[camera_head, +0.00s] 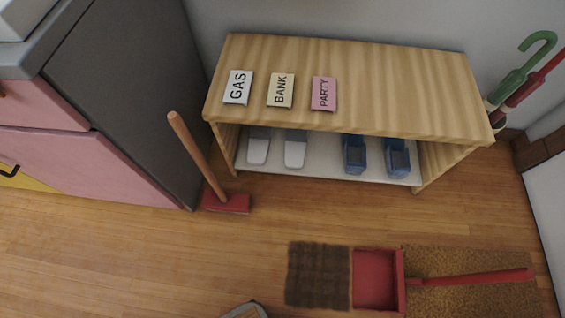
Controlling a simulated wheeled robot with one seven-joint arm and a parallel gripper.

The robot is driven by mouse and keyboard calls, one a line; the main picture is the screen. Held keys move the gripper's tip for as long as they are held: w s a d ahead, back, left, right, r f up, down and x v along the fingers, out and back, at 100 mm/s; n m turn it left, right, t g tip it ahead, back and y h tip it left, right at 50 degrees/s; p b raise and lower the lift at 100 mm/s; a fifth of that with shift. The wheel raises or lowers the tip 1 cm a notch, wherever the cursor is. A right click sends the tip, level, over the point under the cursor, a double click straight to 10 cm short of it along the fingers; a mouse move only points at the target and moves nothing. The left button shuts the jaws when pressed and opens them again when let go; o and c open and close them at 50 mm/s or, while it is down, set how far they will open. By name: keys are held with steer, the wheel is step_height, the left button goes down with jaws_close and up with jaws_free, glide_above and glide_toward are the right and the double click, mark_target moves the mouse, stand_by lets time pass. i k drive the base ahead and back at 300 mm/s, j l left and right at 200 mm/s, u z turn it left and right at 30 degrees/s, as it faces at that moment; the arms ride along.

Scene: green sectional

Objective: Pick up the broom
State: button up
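The broom (196,158) has a wooden handle and a red head (226,204). It stands tilted, its head on the floor and its handle leaning up and to the left, between the dark cabinet side and the wooden shelf unit. The upper end of the handle is toward the camera. No fingers of my gripper can be made out in the head view. A grey-edged object (245,311) is cut off at the bottom edge, and I cannot tell what it is.
A wooden shelf (390,85) holds GAS, BANK and PARTY cards, with shoes below. A red dustpan (378,280) lies by a dark mat (318,275) and a brown mat (455,259). A pink-fronted cabinet (85,165) is left. Floor (130,255) before the broom is clear.

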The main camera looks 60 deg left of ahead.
mark_target(219, 200)
steer(key=k+l+u, duration=0.1)
steer(key=u, duration=1.7)
steer(key=j+z, duration=0.1)
steer(key=z, duration=1.45)
steer(key=u, duration=1.55)
